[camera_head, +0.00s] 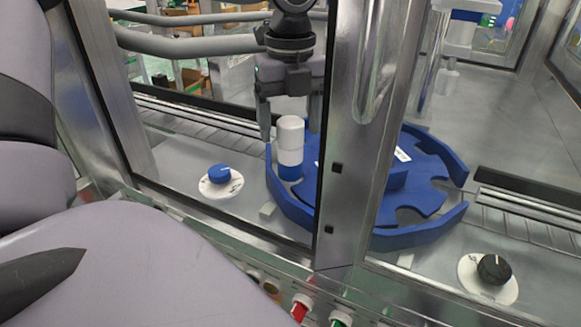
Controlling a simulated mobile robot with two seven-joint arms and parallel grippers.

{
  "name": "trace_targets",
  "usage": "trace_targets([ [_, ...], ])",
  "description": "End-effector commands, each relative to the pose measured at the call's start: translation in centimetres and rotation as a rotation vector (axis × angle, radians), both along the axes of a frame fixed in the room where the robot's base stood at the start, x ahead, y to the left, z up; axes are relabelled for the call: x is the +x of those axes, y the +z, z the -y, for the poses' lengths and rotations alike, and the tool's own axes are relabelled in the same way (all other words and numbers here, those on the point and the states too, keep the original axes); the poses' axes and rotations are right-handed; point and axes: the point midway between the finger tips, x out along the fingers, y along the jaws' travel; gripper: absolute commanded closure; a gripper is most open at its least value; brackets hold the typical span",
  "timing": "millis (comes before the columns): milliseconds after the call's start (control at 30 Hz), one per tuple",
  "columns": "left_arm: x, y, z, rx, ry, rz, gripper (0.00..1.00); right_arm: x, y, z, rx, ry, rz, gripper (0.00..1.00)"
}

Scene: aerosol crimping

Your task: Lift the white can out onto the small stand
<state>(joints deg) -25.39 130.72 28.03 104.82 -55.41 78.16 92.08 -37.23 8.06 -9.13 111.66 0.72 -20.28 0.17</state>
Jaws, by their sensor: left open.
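The white can (290,140) stands upright in a pocket at the left edge of the blue star wheel (425,185); a blue band or holder shows at its foot. My left gripper (290,128) points down from above, open, with one finger on each side of the can's upper part. I cannot tell whether the fingers touch it. I cannot identify the small stand with certainty; a white disc with a blue knob (220,174) sits left of the wheel. My right gripper is not in view.
A metal door post (350,200) crosses in front of the wheel. A raised blue guide rim (290,212) curves around the wheel. A black knob (494,268) on a white disc is at right. Red (299,311) and green buttons line the front edge.

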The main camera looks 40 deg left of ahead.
Motion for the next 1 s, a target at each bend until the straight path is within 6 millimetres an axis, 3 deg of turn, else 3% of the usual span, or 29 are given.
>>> trace_targets([
  [200, -0.1, -2.9, 0.1, -0.001, 0.001, -0.002, 0.23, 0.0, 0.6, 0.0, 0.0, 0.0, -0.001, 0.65],
  [500, 0.0, -3.5, 0.0, 0.0, 0.002, 0.002, 0.23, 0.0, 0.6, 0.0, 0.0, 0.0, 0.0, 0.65],
  [567, 0.0, -3.5, 0.0, 0.0, 0.002, 0.002, 0.39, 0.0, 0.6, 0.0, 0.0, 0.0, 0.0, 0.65],
  [733, 0.0, -3.5, 0.0, 0.0, 0.003, 0.002, 0.95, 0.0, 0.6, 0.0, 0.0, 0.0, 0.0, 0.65],
  [767, 0.0, -3.4, 0.0, 0.0, 0.003, 0.002, 1.0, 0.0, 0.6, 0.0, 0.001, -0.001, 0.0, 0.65],
  [1000, 0.0, -3.4, 0.0, 0.0, 0.003, 0.004, 1.0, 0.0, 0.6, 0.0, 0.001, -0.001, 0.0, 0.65],
])
